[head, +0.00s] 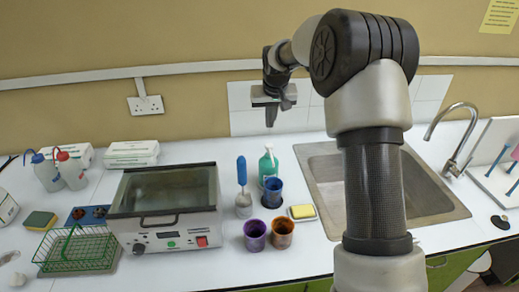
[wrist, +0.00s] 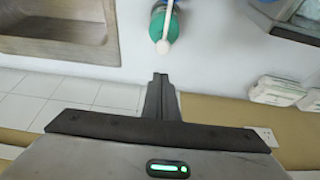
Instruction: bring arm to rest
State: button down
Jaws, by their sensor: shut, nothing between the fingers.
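My arm rises at the right of the head view and bends over to the left near the wall. My gripper (head: 271,117) hangs in front of the white wall tiles, above the back of the counter, with its fingers pointing down. The fingers are together and hold nothing. In the wrist view the closed fingers (wrist: 161,82) show against the counter's back edge, clear of the green bottle (wrist: 164,24). My gripper touches nothing that I can see.
Below stand a green spray bottle (head: 268,163), a blue cup (head: 272,192), a purple cup (head: 255,234) and a brown cup (head: 282,232). A water bath (head: 165,240) is to the left. A sink (head: 325,180) and tap (head: 452,140) are to the right.

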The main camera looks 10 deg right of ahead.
jog(key=s+r, duration=0.7)
jog(key=s, duration=0.3)
jog(key=s+r, duration=0.7)
jog(key=s, duration=0.2)
jog(key=s+f+t, duration=0.1)
jog(key=s+f, duration=0.1)
jog(key=s, duration=2.1)
jog(key=shift+s+f, duration=0.25)
jog(key=shift+s, duration=0.05)
